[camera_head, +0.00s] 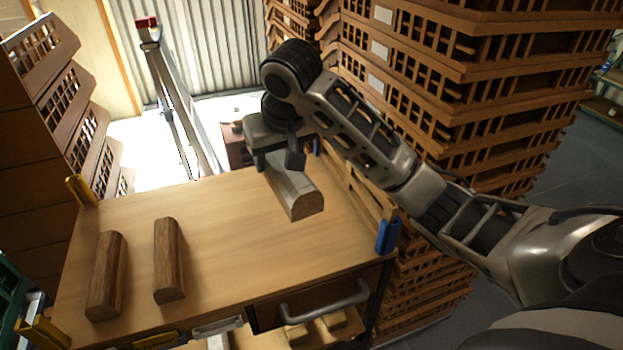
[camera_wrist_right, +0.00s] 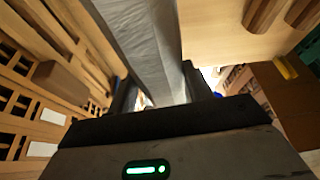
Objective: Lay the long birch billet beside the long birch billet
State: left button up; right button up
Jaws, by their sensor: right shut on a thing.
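A long pale billet with grey-white bark and a brown cut end, the birch billet (camera_head: 290,186), is in my right gripper (camera_head: 278,160), over the right part of the wooden table (camera_head: 225,225). The gripper is shut on its far end. In the right wrist view the billet (camera_wrist_right: 145,40) runs up between the fingers. I cannot tell whether it touches the table. Two darker brown billets, a left one (camera_head: 106,275) and a right one (camera_head: 169,260), lie apart on the table's left half. I make out no second pale birch billet. My left gripper is not in view.
Stacked brown crates (camera_head: 440,95) rise close behind and right of the table, and more crates (camera_head: 75,125) stand at left. Blue (camera_head: 387,236) and yellow (camera_head: 80,190) corner posts stick up. The table middle is clear. Blocks (camera_head: 335,322) lie below the tabletop.

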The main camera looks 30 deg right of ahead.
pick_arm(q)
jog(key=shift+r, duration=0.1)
pick_arm(e)
jog(key=d+f+m, duration=0.1)
jog(key=d+f, duration=0.5)
jog(key=f, duration=0.2)
jog(key=shift+s, duration=0.35)
jog(key=shift+f, duration=0.15)
notch_tip(320, 180, down, 4)
jog(key=shift+s+f+b, duration=0.1)
jog(key=shift+f+b, duration=0.1)
jog(key=shift+b, duration=0.5)
jog(key=shift+f, duration=0.8)
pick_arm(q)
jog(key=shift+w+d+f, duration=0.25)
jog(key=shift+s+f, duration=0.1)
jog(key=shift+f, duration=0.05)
